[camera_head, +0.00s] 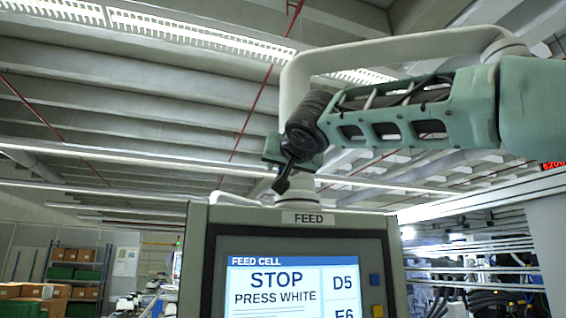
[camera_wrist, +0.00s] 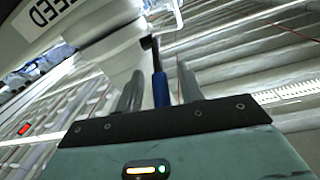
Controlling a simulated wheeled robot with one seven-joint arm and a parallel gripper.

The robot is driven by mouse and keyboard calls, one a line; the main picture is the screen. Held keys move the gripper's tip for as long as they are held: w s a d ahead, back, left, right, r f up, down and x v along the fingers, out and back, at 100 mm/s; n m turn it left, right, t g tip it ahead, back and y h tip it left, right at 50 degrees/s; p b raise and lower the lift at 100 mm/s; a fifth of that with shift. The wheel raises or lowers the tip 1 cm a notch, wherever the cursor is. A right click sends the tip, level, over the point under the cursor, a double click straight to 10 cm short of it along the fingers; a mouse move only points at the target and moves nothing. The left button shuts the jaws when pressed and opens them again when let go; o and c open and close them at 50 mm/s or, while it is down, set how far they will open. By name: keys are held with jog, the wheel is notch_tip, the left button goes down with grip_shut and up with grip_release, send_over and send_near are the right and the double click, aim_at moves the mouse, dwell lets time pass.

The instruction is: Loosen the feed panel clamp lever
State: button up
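The feed panel (camera_head: 214,250), a grey box with a lit screen, stands upright in the head view. A pale pipe-like support arm (camera_head: 400,50) arches down to a round collar on its top. In the wrist view, the clamp lever (camera_wrist: 161,90) has a blue grip and a black end. My gripper (camera_wrist: 159,70) is open, with one grey finger on each side of the blue grip and visible gaps on both sides. In the head view my gripper is just above the panel top. A dark piece juts down there; I cannot tell whether it is finger or lever.
The screen (camera_head: 290,290) reads "STOP PRESS WHITE". A blue button (camera_head: 375,280) and a yellow button (camera_head: 377,311) sit on its right. Shelves with boxes (camera_head: 75,270) stand far left. Metal rails and cables (camera_head: 475,285) are at right.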

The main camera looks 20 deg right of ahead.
grip_shut()
jog(key=shift+f+b, duration=0.25)
jog(key=shift+b, duration=0.3)
